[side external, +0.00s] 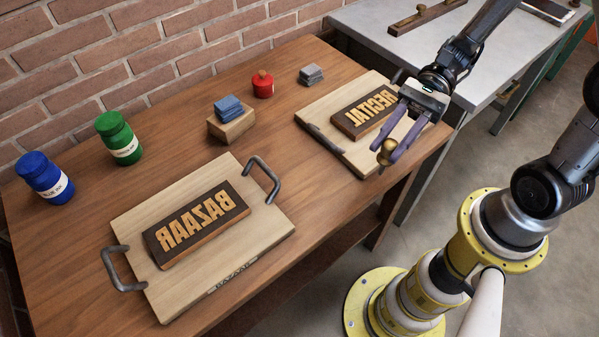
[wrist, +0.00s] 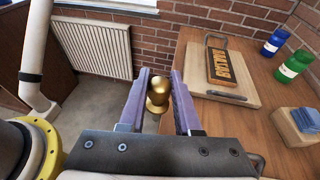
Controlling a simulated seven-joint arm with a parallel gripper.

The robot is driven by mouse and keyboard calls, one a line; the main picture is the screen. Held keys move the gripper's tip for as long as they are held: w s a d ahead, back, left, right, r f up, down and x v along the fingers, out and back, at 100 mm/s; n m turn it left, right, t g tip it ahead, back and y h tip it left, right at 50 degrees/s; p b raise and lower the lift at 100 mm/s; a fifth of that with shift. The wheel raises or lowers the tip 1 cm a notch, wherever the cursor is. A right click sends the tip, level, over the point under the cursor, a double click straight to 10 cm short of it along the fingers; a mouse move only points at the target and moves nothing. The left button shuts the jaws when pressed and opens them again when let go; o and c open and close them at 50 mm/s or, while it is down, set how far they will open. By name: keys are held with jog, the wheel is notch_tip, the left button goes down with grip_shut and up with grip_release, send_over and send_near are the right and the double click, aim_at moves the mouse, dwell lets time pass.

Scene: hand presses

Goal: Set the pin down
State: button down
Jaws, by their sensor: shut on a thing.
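The pin is a brass, rounded knob (side external: 386,152), and it also shows between the two purple fingers in the wrist view (wrist: 157,93). My gripper (side external: 392,148) is shut on it. In the side view it holds the pin in the air by the front right edge of the wooden table (side external: 285,110), in front of the right press board (side external: 345,150). The pin's lower tip points down, and I cannot tell its exact height. In the wrist view my gripper (wrist: 157,85) has a finger on each side of the pin.
Blue (side external: 45,178) and green (side external: 118,138) jars, a blue pad on a wooden block (side external: 232,125), a red pot (side external: 263,84) and a grey pad (side external: 311,75) stand behind.

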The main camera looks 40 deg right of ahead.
jog(key=w+a+f+m+t, duration=0.25)
jog(key=w+a, duration=0.25)
jog(key=w, duration=0.7)
jog(key=shift+t, duration=0.35)
jog(key=shift+w+a+f, duration=0.3)
jog(key=shift+w+f, duration=0.3)
jog(key=shift+f, duration=0.8)
jog(key=shift+w+a+f, duration=0.35)
jog(key=shift+w+f, duration=0.2)
jog(key=shift+f, duration=0.9)
jog(key=shift+w+a+f, duration=0.3)
jog(key=shift+w+f, duration=0.3)
jog(key=shift+f, duration=0.8)
jog(key=c, duration=0.6)
grip_release()
jog(key=shift+f, duration=0.1)
